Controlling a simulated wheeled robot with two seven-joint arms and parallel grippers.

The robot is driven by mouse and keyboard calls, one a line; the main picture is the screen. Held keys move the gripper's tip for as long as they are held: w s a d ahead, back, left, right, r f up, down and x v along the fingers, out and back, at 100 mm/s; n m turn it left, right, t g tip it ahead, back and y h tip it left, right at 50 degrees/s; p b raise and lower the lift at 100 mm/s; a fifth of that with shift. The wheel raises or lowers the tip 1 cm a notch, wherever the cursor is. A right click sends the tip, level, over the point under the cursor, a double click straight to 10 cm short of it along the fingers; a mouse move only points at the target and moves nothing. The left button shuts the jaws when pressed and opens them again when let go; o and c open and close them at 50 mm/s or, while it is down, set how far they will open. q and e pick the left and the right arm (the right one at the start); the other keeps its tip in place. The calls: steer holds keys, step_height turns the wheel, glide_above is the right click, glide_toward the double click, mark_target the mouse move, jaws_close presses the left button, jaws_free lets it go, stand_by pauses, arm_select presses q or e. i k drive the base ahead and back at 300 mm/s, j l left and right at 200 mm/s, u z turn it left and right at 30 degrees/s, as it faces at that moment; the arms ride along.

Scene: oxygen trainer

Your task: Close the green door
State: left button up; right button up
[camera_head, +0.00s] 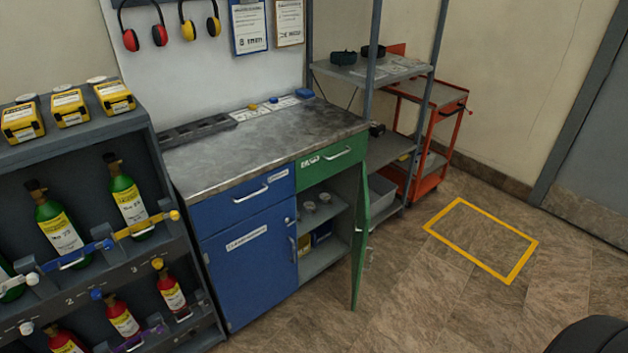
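The green door (361,240) is hinged on the right side of the workbench cabinet (262,155). It stands open, swung outward and seen nearly edge-on. The compartment behind it (322,262) is exposed, with a shelf holding small pale round items (323,198) and boxes below. A green drawer (332,159) above it is shut. A blue door (250,275) to its left is shut. Neither gripper is in view.
A rack of green and red bottles (90,215) stands at the left. A grey shelf unit (385,150) and a red cart (435,125) stand right of the cabinet. The floor in front is clear, with a yellow outlined rectangle (515,271). A dark rounded object (600,335) shows at bottom right.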

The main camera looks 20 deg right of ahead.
mark_target(363, 239)
steer(key=l+z, duration=0.2)
steer(key=l, duration=0.75)
steer(key=i+l+z, duration=0.1)
steer(key=l+z, duration=0.15)
steer(key=l, duration=0.7)
